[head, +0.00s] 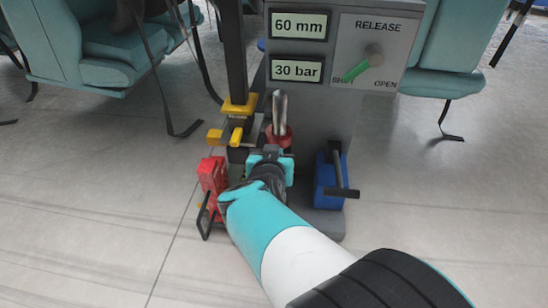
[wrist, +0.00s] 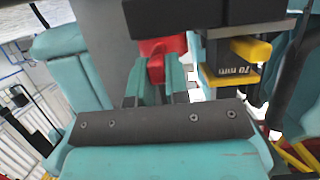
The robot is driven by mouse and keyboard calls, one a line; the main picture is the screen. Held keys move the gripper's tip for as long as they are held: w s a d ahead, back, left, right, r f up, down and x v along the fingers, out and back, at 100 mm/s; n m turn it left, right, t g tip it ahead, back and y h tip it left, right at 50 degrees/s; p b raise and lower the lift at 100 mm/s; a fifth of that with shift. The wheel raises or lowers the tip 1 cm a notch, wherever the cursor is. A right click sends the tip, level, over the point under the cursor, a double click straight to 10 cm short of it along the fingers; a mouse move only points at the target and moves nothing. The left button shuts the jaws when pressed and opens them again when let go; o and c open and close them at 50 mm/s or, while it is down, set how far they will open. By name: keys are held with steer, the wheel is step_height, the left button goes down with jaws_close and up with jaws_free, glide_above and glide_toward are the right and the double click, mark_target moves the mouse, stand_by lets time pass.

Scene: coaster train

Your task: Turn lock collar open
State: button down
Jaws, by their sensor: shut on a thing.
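The lock collar appears to be the red round part (head: 279,137) low on the grey post, with a bare metal pin standing upright out of it. In the wrist view the red part (wrist: 153,50) shows between the two teal fingers. My gripper (head: 272,155) reaches in from the front and is shut on it. The gripper also shows in the wrist view (wrist: 157,78). My own fingers and wrist hide the lower part of the collar, and I cannot tell how far it is turned.
A yellow clamp (head: 238,106) on a dark upright is close at left. A red block (head: 212,176) and a blue block (head: 326,180) with black handles flank my wrist. Signs read 60 mm and 30 bar. Teal seats stand behind.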

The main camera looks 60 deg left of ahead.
steer(key=shift+s+a, duration=0.1)
stand_by(0.3)
steer(key=c, duration=1.2)
jaws_free()
steer(key=shift+f, duration=0.1)
steer(key=shift+o, duration=0.4)
steer(key=shift+s+d+r+p, duration=0.1)
steer(key=shift+d+r+p, duration=0.2)
steer(key=shift+p, duration=0.2)
steer(key=p+v, duration=0.9)
steer(key=v, duration=0.2)
steer(key=shift+s, duration=0.2)
